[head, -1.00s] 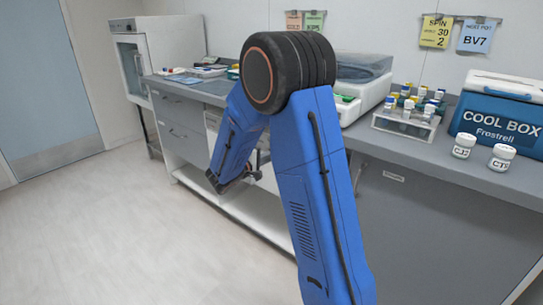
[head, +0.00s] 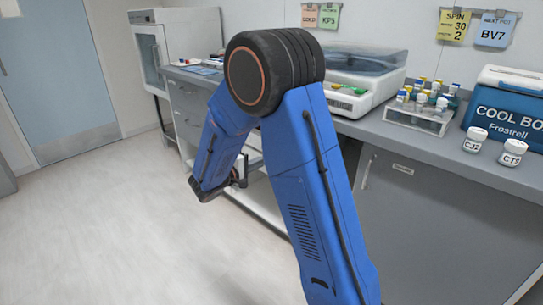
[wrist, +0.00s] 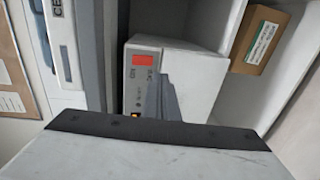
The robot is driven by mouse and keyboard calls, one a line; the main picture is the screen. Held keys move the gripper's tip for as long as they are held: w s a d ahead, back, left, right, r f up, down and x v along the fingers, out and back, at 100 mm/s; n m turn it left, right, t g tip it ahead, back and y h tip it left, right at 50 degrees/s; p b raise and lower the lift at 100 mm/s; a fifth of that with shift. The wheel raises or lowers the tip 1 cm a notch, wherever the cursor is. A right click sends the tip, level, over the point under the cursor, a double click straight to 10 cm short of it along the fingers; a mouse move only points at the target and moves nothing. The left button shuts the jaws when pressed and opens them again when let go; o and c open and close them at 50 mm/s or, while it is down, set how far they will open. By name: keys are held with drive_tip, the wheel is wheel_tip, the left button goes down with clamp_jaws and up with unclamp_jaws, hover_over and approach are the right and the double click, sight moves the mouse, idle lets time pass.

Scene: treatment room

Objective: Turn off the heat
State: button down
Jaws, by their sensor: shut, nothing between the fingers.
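A white box-shaped unit (wrist: 190,80) stands in the middle of the wrist view. Its front has a lit red display (wrist: 144,59), small dark markings and a small orange light (wrist: 135,115) low down. I cannot read the display or tell the controls apart. My gripper (wrist: 160,84) shows as a grey wedge in front of the unit's front, shut and empty. It hides part of that front; I cannot tell whether it touches. In the head view my gripper (head: 238,178) hangs low, by the open shelving under the counter.
A cardboard box (wrist: 265,40) lies right of the unit in the wrist view. The grey counter (head: 440,155) carries a tube rack (head: 418,120), a blue cool box (head: 510,108), two white jars and a lidded machine (head: 355,85). The floor (head: 110,220) at left is clear.

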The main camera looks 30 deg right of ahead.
drive_tip(key=shift+s+a+f, duration=0.1)
drive_tip(key=shift+s+a, duration=0.1)
drive_tip(key=shift+a, duration=0.3)
drive_tip(key=shift+s+a+f, duration=0.1)
drive_tip(key=shift+s+a, duration=0.05)
drive_tip(key=shift+a, duration=0.3)
drive_tip(key=s+d+r+m+g+y, duration=0.2)
drive_tip(key=s+g+y, duration=0.1)
drive_tip(key=s, duration=0.8)
drive_tip(key=s+d+r+m+g+y, duration=0.2)
drive_tip(key=s+d+g+y, duration=0.15)
drive_tip(key=s, duration=0.85)
drive_tip(key=s+a+r+t+y, duration=0.2)
drive_tip(key=s+a+t+y, duration=0.3)
drive_tip(key=s+a+y, duration=0.4)
drive_tip(key=s+a, duration=0.3)
drive_tip(key=s, duration=0.2)
drive_tip(key=shift+s, duration=0.15)
drive_tip(key=shift+t, duration=0.25)
